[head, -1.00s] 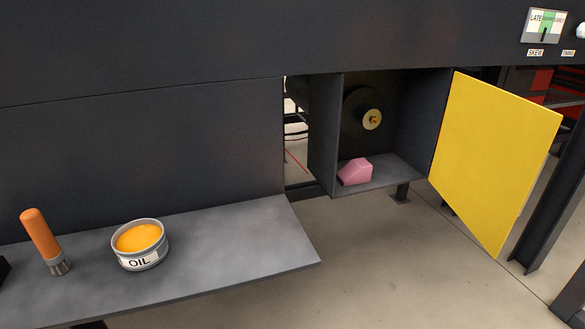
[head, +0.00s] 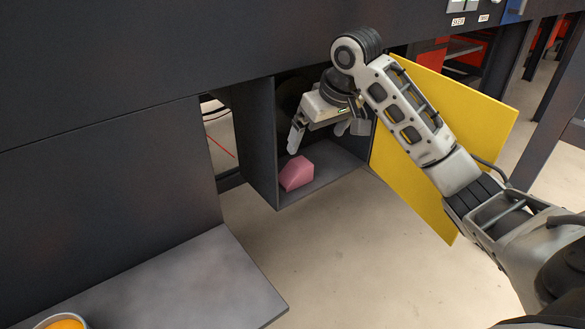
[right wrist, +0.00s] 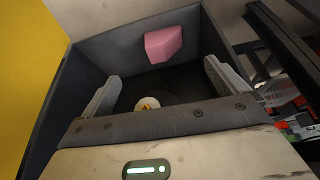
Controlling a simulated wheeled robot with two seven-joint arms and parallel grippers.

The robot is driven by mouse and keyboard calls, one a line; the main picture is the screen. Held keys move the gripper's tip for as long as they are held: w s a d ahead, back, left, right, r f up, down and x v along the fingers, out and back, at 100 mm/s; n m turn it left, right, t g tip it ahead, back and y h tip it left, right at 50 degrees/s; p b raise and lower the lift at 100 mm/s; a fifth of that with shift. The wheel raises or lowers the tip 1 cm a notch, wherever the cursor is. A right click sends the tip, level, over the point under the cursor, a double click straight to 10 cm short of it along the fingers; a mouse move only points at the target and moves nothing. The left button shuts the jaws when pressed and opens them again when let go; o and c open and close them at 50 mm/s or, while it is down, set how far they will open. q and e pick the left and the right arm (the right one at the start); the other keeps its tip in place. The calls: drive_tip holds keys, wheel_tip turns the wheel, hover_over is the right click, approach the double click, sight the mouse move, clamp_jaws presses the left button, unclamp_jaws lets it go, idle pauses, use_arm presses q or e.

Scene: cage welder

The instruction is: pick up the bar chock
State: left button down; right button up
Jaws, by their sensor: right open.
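The bar chock is most likely the pink block (head: 297,173) with a sloped face. It sits on the floor of the open dark compartment (head: 262,150), near its front left. It also shows in the right wrist view (right wrist: 164,44), beyond the fingertips. My right gripper (head: 322,138) is at the compartment opening, above and slightly right of the block, not touching it. Its two fingers are spread apart and empty, also seen in the right wrist view (right wrist: 160,85). My left gripper is in no view.
A yellow door (head: 490,100) stands open at the compartment's right, behind my right arm. A grey shelf (head: 200,285) is at lower left, with an oil tin (head: 65,322) cut off at the edge. In the right wrist view a round brass hub (right wrist: 147,104) shows inside the compartment.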

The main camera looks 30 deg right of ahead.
sight(298, 170)
drive_tip(key=x, duration=0.9)
drive_tip(key=shift+f, duration=0.15)
drive_tip(key=f, duration=0.1)
drive_tip(key=w+f, duration=0.1)
drive_tip(key=w+a+f+p, duration=0.1)
drive_tip(key=f, duration=0.1)
drive_tip(key=shift+w, duration=0.1)
drive_tip(key=shift+w+f, duration=0.2)
drive_tip(key=shift+f, duration=0.25)
drive_tip(key=c, duration=1.1)
drive_tip(key=shift+r, duration=0.1)
